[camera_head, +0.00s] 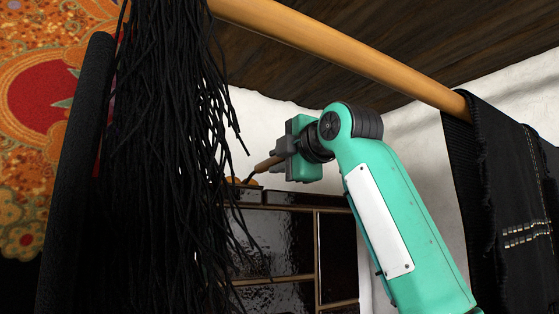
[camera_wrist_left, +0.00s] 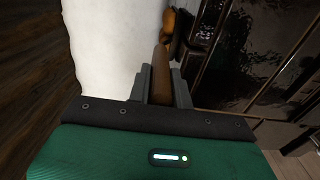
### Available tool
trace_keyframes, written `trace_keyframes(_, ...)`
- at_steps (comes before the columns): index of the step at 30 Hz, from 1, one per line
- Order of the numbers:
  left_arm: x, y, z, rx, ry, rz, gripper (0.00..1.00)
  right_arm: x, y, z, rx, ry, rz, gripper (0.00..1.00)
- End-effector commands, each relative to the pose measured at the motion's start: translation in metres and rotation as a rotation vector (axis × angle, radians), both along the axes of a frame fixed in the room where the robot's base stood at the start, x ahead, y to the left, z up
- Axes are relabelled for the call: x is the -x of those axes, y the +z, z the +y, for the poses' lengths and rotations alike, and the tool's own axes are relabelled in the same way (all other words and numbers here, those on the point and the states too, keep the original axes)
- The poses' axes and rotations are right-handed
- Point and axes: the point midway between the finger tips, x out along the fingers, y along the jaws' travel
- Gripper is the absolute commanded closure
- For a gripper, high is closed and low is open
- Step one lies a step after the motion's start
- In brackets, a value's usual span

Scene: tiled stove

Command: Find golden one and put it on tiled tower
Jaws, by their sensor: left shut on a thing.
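The tiled tower (camera_head: 277,240), clad in dark glossy tiles with tan joints, stands at the middle of the head view; its tiles (camera_wrist_left: 250,55) fill the right of the left wrist view. My left gripper (camera_head: 281,156) is by its top edge. The gripper is shut on a brown wooden handle-like thing (camera_head: 266,164), which also shows between the fingers in the left wrist view (camera_wrist_left: 161,75). Its far end reaches toward a golden-orange thing (camera_head: 240,182) at the tower top, seen too in the left wrist view (camera_wrist_left: 168,22). Whether they touch or are joined is unclear. My right gripper is out of view.
Long black fringe (camera_head: 165,150) hangs in front of the tower's left side and hides part of it. A wooden pole (camera_head: 345,52) crosses overhead. A black cloth (camera_head: 505,180) hangs from it at right. A patterned orange textile (camera_head: 35,110) hangs at left. A white wall is behind.

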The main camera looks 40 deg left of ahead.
Motion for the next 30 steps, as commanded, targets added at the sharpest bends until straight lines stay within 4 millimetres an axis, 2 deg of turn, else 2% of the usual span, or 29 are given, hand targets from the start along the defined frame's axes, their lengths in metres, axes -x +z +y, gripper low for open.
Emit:
trace_keyframes(17,0.0002,-0.0026,-0.0003,-0.001,0.000,0.000,1.00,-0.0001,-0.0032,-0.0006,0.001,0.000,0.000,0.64)
trace_keyframes(18,0.0002,-0.0027,-0.0003,0.000,0.000,0.000,0.72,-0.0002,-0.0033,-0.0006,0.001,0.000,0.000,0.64)
trace_keyframes(21,0.0001,-0.0028,-0.0002,0.000,0.000,0.000,0.54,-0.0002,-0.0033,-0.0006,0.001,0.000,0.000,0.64)
trace_keyframes(30,0.0000,-0.0043,-0.0010,0.002,0.000,0.001,0.54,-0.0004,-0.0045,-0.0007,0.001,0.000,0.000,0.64)
